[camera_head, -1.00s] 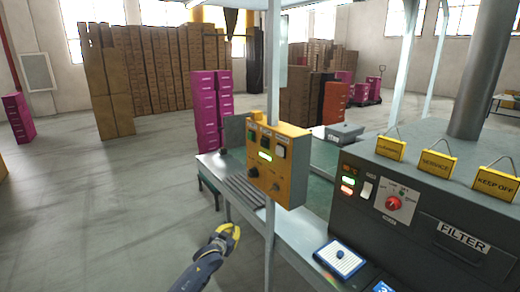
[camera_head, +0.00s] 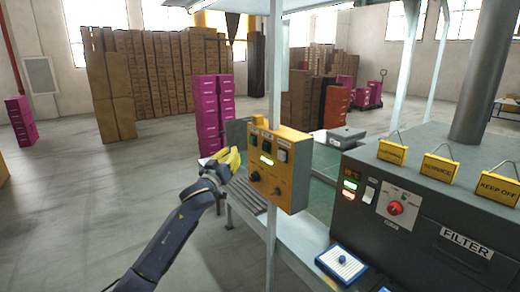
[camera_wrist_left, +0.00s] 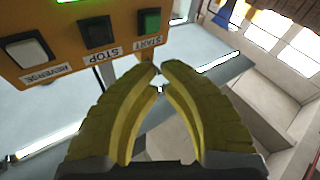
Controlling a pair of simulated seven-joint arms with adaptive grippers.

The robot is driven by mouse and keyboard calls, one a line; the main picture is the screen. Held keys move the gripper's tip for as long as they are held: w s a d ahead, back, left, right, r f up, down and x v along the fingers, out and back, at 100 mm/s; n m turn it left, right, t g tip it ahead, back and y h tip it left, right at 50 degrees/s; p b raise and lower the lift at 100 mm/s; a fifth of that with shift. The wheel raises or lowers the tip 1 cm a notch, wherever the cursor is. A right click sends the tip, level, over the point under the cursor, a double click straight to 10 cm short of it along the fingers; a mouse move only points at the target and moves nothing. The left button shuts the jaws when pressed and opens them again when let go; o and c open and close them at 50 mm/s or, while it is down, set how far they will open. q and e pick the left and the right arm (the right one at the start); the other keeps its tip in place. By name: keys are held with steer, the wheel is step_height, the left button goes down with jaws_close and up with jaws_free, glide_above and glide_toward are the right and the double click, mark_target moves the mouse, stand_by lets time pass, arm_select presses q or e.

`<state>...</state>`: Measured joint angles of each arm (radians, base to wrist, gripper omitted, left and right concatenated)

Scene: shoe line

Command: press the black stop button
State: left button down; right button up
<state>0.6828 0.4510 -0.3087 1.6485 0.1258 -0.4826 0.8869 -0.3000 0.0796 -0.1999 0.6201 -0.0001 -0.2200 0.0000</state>
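The yellow control box (camera_head: 297,180) hangs on a post in the middle of the head view. Its black stop button (camera_wrist_left: 97,32), labelled STOP, sits between a green START button (camera_wrist_left: 149,21) and a white REVERSE button (camera_wrist_left: 27,50) in the left wrist view, where the labels appear upside down. The stop button is small in the head view (camera_head: 266,146). My left gripper (camera_wrist_left: 158,72) has yellow fingers with the tips together and nothing between them. In the head view it (camera_head: 236,153) is beside the box's left edge, near the START side, not over the stop button. My right gripper is not visible.
The conveyor bench (camera_head: 300,240) runs behind and below. A grey machine (camera_head: 430,205) with a red knob (camera_head: 396,208) and yellow signs stands right. Open floor lies left.

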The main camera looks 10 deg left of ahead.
mark_target(266, 148)
arm_select(q)
steer(key=n, duration=0.1)
steer(key=s+r+n, duration=0.1)
steer(key=shift+s+d+r+n, duration=0.1)
steer(key=shift+d+n, duration=0.2)
steer(key=shift+n, duration=0.1)
steer(key=shift+d, duration=0.1)
steer(key=w+d, duration=0.5)
steer(key=w, duration=0.1)
steer(key=shift+w+d, duration=0.3)
steer(key=shift+d, duration=0.05)
stand_by(0.3)
steer(key=shift+w+d, duration=0.1)
steer(key=shift+w, duration=0.05)
stand_by(1.6)
steer(key=shift+w+d, duration=0.15)
steer(key=shift+d, duration=0.05)
